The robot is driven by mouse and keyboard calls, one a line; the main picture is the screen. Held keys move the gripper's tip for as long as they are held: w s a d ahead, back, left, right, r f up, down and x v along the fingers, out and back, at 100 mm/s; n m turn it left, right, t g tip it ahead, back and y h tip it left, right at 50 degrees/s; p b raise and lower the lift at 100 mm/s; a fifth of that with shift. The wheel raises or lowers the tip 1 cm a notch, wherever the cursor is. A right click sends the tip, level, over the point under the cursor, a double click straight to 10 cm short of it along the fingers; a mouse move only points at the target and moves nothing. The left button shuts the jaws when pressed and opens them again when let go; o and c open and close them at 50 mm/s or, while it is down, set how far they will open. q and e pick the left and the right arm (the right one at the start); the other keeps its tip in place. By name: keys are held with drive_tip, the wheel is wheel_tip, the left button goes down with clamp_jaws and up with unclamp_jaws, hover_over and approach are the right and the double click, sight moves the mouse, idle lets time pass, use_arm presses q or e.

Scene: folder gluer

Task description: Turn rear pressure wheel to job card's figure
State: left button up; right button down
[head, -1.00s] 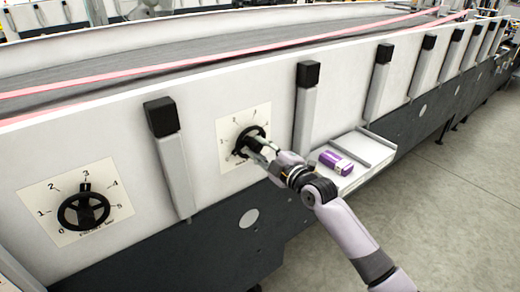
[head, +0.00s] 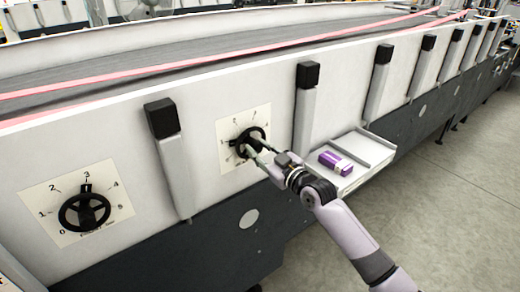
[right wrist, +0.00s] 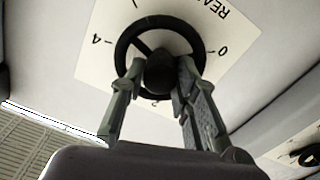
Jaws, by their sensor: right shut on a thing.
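The rear pressure wheel (head: 257,130) is a black handwheel on a white numbered dial plate (head: 228,128) on the machine's side panel. In the right wrist view the wheel (right wrist: 158,23) shows its rim and hub, with "REA", 4 and 0 legible around it. My right gripper (head: 251,146) is at the wheel, its two fingers shut on it, one on either side of the hub in the wrist view. The fingers hide part of the wheel and dial, and I cannot tell which figure its pointer marks. I cannot make out a job card. My left gripper is not in view.
A second black handwheel (head: 84,211) is on a 0–5 dial at the left, its pointer near 3. A purple box (head: 336,162) lies on a shelf (head: 350,178) to the right of my gripper. Grey posts with black caps stand along the panel. The floor at right is clear.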

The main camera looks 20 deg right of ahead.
drive_tip(key=m, duration=0.5)
drive_tip(key=shift+m+p, duration=0.4)
drive_tip(key=m+p, duration=0.1)
drive_tip(key=m, duration=0.4)
drive_tip(key=m+p, duration=0.1)
drive_tip(key=m, duration=0.4)
drive_tip(key=shift+m+p, duration=0.8)
drive_tip(key=shift+m, duration=1.8)
drive_tip(key=c, duration=1.2)
unclamp_jaws()
drive_tip(key=shift+c, duration=0.2)
drive_tip(key=shift+s, duration=0.1)
